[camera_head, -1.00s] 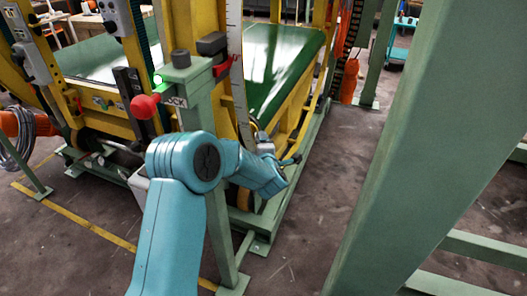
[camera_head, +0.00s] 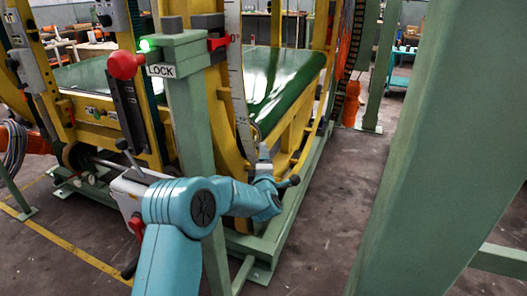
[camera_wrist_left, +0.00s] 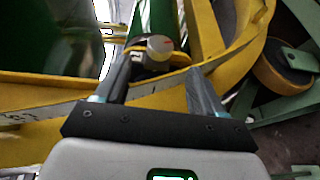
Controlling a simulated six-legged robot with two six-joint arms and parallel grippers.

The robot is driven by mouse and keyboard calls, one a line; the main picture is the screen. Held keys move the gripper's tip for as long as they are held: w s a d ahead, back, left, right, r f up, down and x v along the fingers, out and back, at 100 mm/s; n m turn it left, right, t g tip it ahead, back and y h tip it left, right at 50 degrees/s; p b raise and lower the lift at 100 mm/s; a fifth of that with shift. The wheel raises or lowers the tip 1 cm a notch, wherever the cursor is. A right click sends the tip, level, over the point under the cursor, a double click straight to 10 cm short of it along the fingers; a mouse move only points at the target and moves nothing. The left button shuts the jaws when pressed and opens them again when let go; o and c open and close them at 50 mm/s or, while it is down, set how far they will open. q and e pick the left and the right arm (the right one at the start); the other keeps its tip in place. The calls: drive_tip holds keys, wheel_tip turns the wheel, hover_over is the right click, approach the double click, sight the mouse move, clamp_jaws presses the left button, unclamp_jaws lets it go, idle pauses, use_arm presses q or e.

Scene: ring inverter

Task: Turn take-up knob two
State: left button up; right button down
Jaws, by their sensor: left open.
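A round knob (camera_wrist_left: 158,47) with a pale grey cap, a small red mark and a yellow base shows in the left wrist view. I cannot tell whether it is take-up knob two. My left gripper (camera_wrist_left: 155,80) is open and empty. Its dark fingers point toward the knob, one on each side in the picture; no contact can be made out. In the head view my teal left arm reaches to the lower part of the yellow ring, and its jaws are hard to make out. My right gripper is not in view.
A thick green column (camera_head: 430,150) stands at the right. Floor (camera_head: 335,195) between is clear.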

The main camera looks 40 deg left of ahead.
use_arm(q)
drive_tip(key=x, duration=0.9)
drive_tip(key=shift+w+a, duration=0.2)
drive_tip(key=shift+w, duration=0.05)
drive_tip(key=c, duration=1)
drive_tip(key=shift+o, duration=0.3)
drive_tip(key=g+p, duration=0.1)
drive_tip(key=p, duration=0.5)
drive_tip(key=m+g+h+p, duration=0.1)
drive_tip(key=p, duration=0.5)
drive_tip(key=r+g+h+p, duration=0.1)
drive_tip(key=p, duration=0.4)
drive_tip(key=shift+g+p, duration=0.3)
drive_tip(key=shift+p, duration=0.1)
drive_tip(key=shift+f+m+g+h+p, duration=0.4)
drive_tip(key=shift+f+g+p, duration=0.15)
drive_tip(key=shift+p, duration=0.2)
